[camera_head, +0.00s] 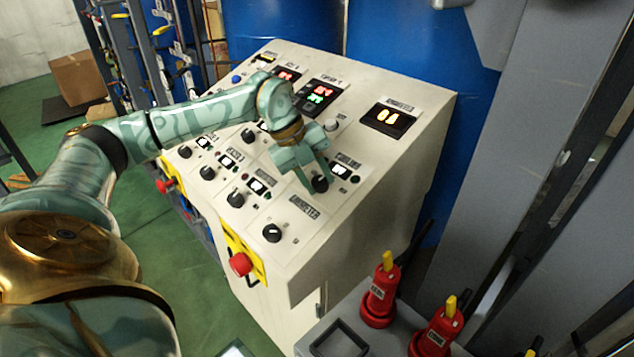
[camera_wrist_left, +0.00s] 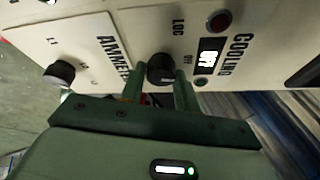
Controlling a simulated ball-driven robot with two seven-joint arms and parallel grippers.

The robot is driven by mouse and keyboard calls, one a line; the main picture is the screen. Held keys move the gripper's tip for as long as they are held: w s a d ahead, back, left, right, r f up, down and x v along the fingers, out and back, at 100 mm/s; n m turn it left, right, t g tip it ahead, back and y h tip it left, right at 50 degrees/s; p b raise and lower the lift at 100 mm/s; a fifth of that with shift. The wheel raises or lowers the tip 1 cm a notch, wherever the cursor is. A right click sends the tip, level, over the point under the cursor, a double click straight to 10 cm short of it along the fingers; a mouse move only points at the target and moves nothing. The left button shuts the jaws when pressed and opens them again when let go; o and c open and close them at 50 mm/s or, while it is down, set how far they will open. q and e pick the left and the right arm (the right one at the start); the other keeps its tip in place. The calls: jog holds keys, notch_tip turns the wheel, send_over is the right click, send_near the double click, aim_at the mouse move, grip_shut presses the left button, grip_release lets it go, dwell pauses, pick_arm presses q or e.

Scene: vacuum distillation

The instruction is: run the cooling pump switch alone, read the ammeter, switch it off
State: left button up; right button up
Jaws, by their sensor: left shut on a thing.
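The cooling pump switch is a black rotary knob (camera_head: 320,184) on the sloping white panel, also seen in the left wrist view (camera_wrist_left: 160,70) beside the COOLING label. My left gripper (camera_head: 316,178) is shut on this knob, one finger on each side. My right gripper is out of view.
More black knobs (camera_head: 235,200) line the panel to the left. A red emergency button (camera_head: 241,264) on a yellow plate is on the panel's front. Red plugs (camera_head: 380,292) stand on a grey surface at lower right. Blue drums (camera_head: 420,50) stand behind.

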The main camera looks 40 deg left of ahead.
pick_arm(q)
jog(key=shift+n+b, duration=0.35)
jog(key=shift+n, duration=0.25)
jog(key=shift+r+t, duration=0.1)
jog(key=shift+t, duration=0.2)
jog(key=o, duration=1)
jog(key=shift+c, duration=0.2)
jog(key=shift+s+a+r, duration=0.1)
jog(key=shift+a+r, duration=0.15)
jog(key=shift+r, duration=0.15)
jog(key=v, duration=1.5)
jog(key=shift+a, duration=0.15)
